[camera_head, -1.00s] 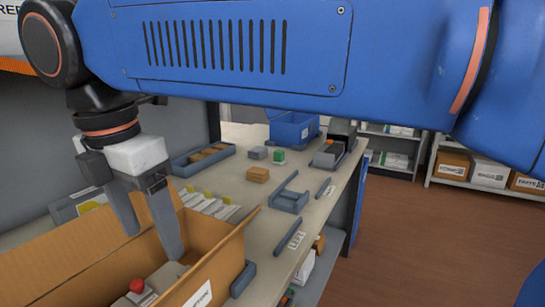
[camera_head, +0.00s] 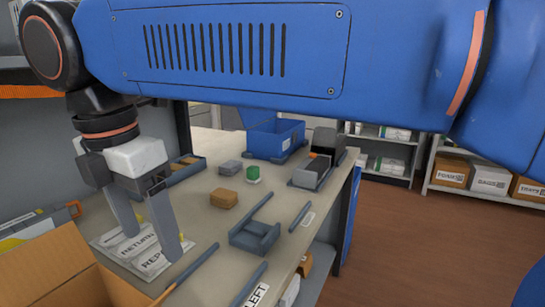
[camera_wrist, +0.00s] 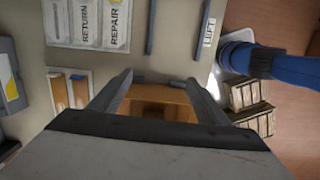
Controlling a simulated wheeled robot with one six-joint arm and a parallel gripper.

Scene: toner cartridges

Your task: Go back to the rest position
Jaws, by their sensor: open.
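My gripper (camera_head: 154,232) is open and empty in the head view, its two fingers pointing down over the bench. It appears in front of the paper cards (camera_head: 145,245) marked RETURN and REPAIR; how high it is above them I cannot tell. In the wrist view my gripper (camera_wrist: 163,80) is spread, with nothing between the fingers. Beyond it the cardboard box (camera_wrist: 165,92) shows on the bench. The box (camera_head: 60,272) is at the lower left of the head view, cut off by the frame. My blue arm spans the top of the head view.
On the bench stand a blue bin (camera_head: 275,138), a grey-black device (camera_head: 312,172), a brown block (camera_head: 223,198), a green-topped piece (camera_head: 253,174) and a grey cradle (camera_head: 254,236). Shelves with boxes (camera_head: 452,172) stand at the right. Open floor (camera_head: 420,240) lies before them.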

